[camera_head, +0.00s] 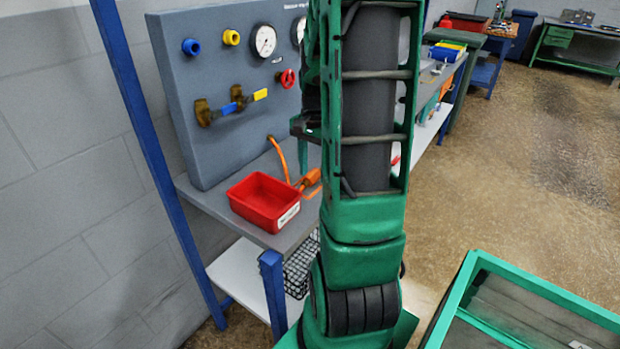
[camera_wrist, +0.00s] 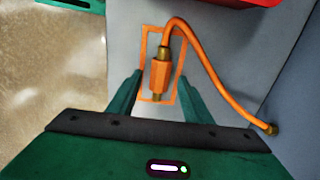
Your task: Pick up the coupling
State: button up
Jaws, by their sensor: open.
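The coupling (camera_wrist: 160,76) is an orange body with brass ends, joined to an orange hose. It lies on the grey bench top inside an orange outlined rectangle (camera_wrist: 145,48). In the wrist view my gripper (camera_wrist: 160,72) is open, with one green finger on each side of the coupling. I cannot tell how far the fingers are above the bench. In the head view the coupling (camera_head: 310,179) shows at the left edge of my arm, which hides most of my gripper.
A red bin (camera_head: 264,201) stands on the bench close to the coupling. The orange hose (camera_wrist: 210,75) runs to a brass fitting (camera_wrist: 271,129) at the grey panel (camera_head: 215,130). The panel carries gauges and valves. A blue post (camera_head: 150,150) stands at the left.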

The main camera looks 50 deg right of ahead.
jog(key=shift+c, duration=0.6)
grip_shut()
